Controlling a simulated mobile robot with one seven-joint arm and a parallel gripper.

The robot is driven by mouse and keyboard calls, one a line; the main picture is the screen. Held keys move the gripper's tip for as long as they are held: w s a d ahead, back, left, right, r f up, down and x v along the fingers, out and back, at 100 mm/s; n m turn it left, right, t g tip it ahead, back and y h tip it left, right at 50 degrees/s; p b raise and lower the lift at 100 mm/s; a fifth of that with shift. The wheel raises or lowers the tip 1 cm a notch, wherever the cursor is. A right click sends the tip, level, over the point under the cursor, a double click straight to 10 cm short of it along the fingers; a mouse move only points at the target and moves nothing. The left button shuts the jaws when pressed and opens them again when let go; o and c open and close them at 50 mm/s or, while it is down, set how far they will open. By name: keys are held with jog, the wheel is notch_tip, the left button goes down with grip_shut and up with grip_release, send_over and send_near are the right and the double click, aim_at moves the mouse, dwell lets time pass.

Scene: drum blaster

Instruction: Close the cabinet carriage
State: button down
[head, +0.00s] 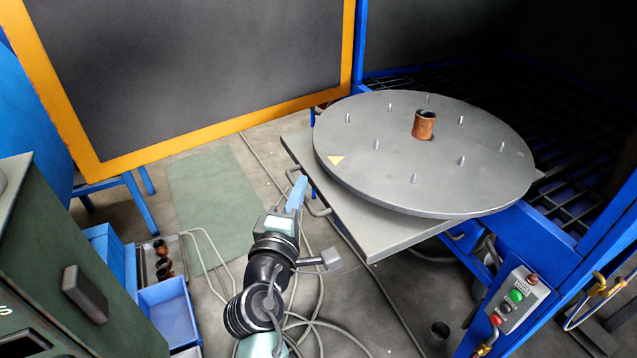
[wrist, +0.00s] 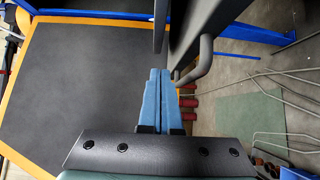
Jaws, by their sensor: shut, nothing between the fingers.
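The cabinet carriage is a flat grey platform (head: 376,232) bearing a large round grey turntable (head: 400,170). It juts out of the open blue cabinet (head: 565,232) in the head view. A grey bar handle (head: 318,209) sits on its near left edge; it also shows in the wrist view (wrist: 205,62). My gripper (head: 298,190) is at that edge beside the handle, and hides part of it. In the wrist view its blue fingers (wrist: 165,72) are together with nothing between them. I cannot tell whether they touch the carriage.
A copper-coloured cylinder (head: 424,124) stands on the turntable among several short pegs. The cabinet door (head: 200,70), dark with a yellow frame, is open at left. A control box (head: 516,299) is at lower right. Cables (head: 315,325) lie on the floor. Blue bins (head: 168,308) stand at left.

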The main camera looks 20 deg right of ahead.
aim_at(319, 183)
jog(key=shift+w+d, duration=0.15)
jog(key=shift+d, duration=0.85)
jog(key=shift+w+d, duration=0.1)
jog(key=shift+d, duration=0.85)
